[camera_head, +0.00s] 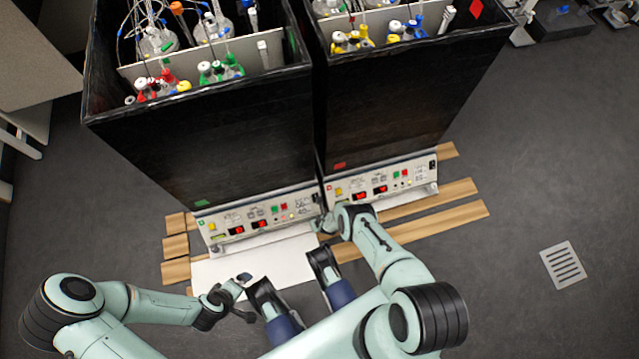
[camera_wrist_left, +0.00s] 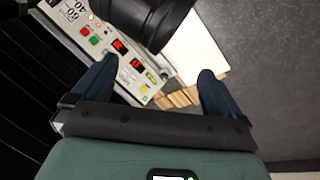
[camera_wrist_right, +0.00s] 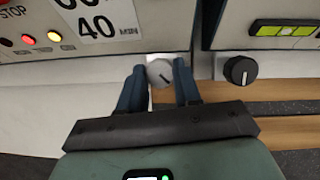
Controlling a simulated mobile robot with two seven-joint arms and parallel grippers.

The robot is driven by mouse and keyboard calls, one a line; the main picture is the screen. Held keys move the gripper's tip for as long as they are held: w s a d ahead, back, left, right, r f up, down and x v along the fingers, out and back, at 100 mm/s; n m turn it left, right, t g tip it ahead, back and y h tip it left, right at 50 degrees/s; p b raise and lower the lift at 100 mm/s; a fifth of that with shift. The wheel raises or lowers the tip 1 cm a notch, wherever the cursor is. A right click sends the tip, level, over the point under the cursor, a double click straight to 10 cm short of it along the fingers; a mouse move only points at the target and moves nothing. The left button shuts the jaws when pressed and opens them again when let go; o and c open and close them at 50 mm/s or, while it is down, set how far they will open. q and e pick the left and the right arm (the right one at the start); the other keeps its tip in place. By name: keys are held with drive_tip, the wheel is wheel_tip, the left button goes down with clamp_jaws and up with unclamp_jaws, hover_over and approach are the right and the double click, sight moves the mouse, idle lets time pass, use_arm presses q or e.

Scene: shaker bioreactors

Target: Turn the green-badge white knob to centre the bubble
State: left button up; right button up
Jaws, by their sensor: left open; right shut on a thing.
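The white knob (camera_wrist_right: 160,72), with a dark pointer line, sits below the right end of the left machine's panel. My right gripper (camera_wrist_right: 159,78) is shut on it; the head view shows this gripper (camera_head: 325,223) at that panel corner. The left machine bears a green badge (camera_head: 201,203). A small yellow-green strip (camera_wrist_left: 153,77), perhaps its bubble level, shows near the panel's far end in the left wrist view; its bubble is too small to make out. My left gripper (camera_head: 238,290) is open and empty above the floor in front of this machine.
The right machine bears a red badge (camera_head: 329,184). Its black knob (camera_wrist_right: 240,70) and yellow-green level vial (camera_wrist_right: 284,29) are just right of my right gripper. Wooden slats (camera_head: 450,214) and a white sheet (camera_head: 270,262) lie on the floor. Flasks stand in both open tops.

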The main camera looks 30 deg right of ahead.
drive_tip(key=shift+s+d+n+p, duration=0.15)
drive_tip(key=shift+n+p, duration=0.15)
drive_tip(key=shift+n, duration=0.4)
drive_tip(key=shift+n+y, duration=0.7)
drive_tip(key=shift+n, duration=0.4)
use_arm(q)
drive_tip(key=shift+s+d+r, duration=0.35)
drive_tip(key=shift+s+r, duration=0.05)
drive_tip(key=shift+s, duration=0.3)
use_arm(e)
drive_tip(key=shift+n+g+y, duration=0.3)
drive_tip(key=shift+n+y, duration=0.1)
drive_tip(key=shift+n, duration=0.8)
use_arm(q)
drive_tip(key=shift+w, duration=0.1)
use_arm(e)
drive_tip(key=o, duration=0.8)
drive_tip(key=shift+c, duration=0.2)
drive_tip(key=shift+r, duration=0.1)
